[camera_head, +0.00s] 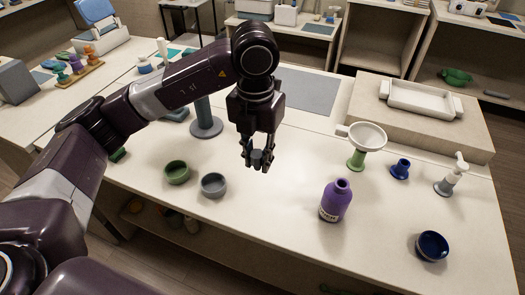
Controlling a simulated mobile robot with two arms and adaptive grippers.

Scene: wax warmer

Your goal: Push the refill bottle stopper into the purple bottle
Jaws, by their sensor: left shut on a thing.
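The purple bottle (334,203) stands upright on the table right of centre, with a label low on its side. Its neck faces up and no stopper shows in it. My left gripper (257,160) points down over the table, to the left of the bottle and apart from it. It is shut on a small dark grey piece (262,157), which looks like the stopper. The fingers hide part of this piece. My right gripper is not in view.
Green (177,172) and grey (213,185) cups stand left of the gripper. A white funnel dish on a green stand (357,160), a blue piece (400,169), a pump top (452,176) and a dark blue bowl (432,246) lie around the bottle. The table's front middle is clear.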

